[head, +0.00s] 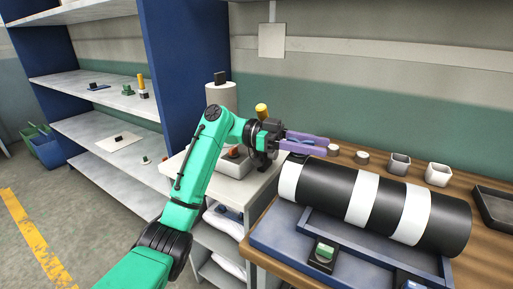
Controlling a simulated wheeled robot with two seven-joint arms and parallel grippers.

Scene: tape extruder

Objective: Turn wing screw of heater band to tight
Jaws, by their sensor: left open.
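A black barrel (328,194) with white bands, one of them at its middle (361,199), lies on the wooden table at the right. I cannot tell which band is the heater band, and no wing screw can be made out. My left gripper (326,147) has purple fingers pointing right and is open. In the picture it is just above the barrel's left end; I cannot tell whether it touches anything. My right gripper is not in view.
Small cups (399,164) stand along the table's back, with a dark tray (495,208) at the right edge. A blue frame (272,236) lies under the barrel. A white cart (233,189) stands left of the table. Shelves (107,96) are at the far left.

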